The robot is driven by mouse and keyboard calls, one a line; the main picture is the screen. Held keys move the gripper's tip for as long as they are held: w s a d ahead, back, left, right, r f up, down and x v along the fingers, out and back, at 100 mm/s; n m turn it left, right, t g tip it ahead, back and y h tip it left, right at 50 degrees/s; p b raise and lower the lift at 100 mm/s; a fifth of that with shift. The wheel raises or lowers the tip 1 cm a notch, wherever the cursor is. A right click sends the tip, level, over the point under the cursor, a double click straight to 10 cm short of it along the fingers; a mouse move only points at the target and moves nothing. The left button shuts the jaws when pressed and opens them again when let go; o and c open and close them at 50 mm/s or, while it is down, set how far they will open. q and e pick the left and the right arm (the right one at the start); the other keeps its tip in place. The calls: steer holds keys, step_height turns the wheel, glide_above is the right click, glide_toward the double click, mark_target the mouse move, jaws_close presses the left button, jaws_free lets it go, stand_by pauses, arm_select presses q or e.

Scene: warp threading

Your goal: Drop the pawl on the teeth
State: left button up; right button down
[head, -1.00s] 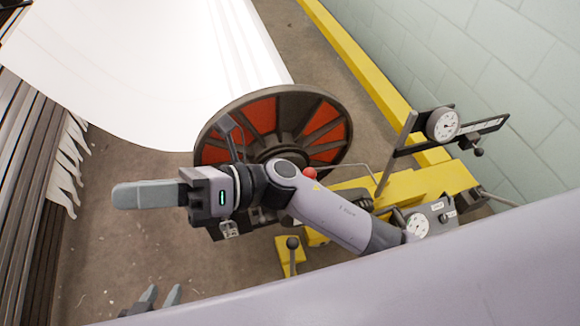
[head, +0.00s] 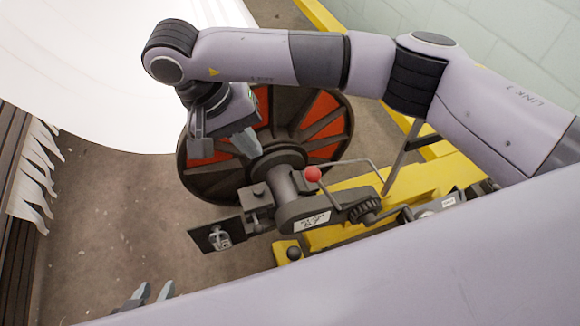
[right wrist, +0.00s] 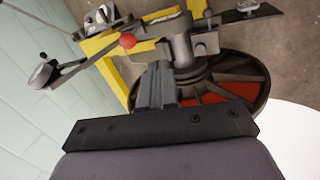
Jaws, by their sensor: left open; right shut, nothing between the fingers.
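A dark toothed wheel (head: 364,211) sits on the yellow frame, beside a dark grey housing (head: 318,208) with a written label. A red knob (head: 312,174) stands above the housing; it also shows in the right wrist view (right wrist: 127,41). I cannot tell for sure which small part is the pawl, or whether it touches the teeth. My right gripper (head: 248,146) is shut and empty, pointing down in front of the beam flange near its hub; its fingers also show in the right wrist view (right wrist: 157,84). My left gripper (head: 150,293) is open and empty at the bottom left.
The large flange (head: 322,118) with red panels stands behind the housing, with a white sheet (head: 90,70) to its left. A dark plate with a clip (head: 212,238) juts left. The yellow frame (head: 345,235) runs right. Bare floor (head: 110,215) lies left.

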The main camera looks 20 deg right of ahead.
stand_by(0.3)
arm_select(q)
steer(key=shift+s+d+f, duration=0.1)
steer(key=shift+f, duration=0.1)
arm_select(e)
steer(key=s+d+f, duration=0.1)
steer(key=d+f, duration=0.6)
steer(key=f, duration=0.2)
steer(key=shift+d+f, duration=0.2)
steer(key=shift+d, duration=0.05)
steer(key=shift+d, duration=0.1)
